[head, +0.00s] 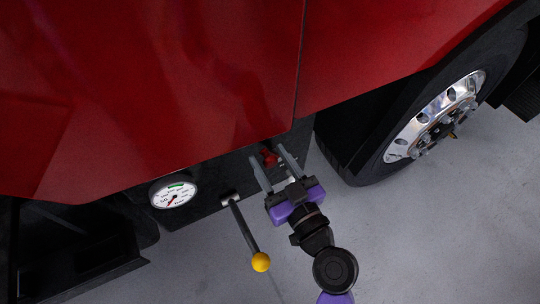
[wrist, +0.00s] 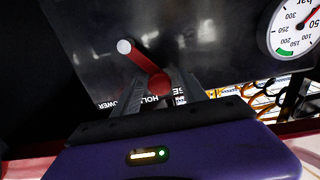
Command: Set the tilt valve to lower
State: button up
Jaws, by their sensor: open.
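The tilt valve's red lever (head: 268,156) is on the dark panel under the red truck body in the head view. In the wrist view the red lever (wrist: 139,60) has a pale round end at upper left and a round red hub at lower right. White lettering beside the hub is partly hidden; "HOL" and "OWER" can be made out. My gripper (head: 268,163) is open at the panel, one finger on each side of the red lever. In the wrist view its fingers flank the hub; contact cannot be told.
A pressure gauge (head: 173,193) sits left on the panel and also shows in the wrist view (wrist: 294,27). A long lever with a yellow knob (head: 261,262) sticks out just left of my gripper. A truck wheel (head: 435,117) stands at right. Grey floor (head: 440,240) is open below.

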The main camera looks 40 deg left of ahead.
jog(key=shift+a, duration=0.2)
jog(key=shift+c, duration=0.4)
grip_shut()
jog(key=shift+s+f, duration=0.15)
jog(key=shift+f, duration=0.1)
dwell(0.8)
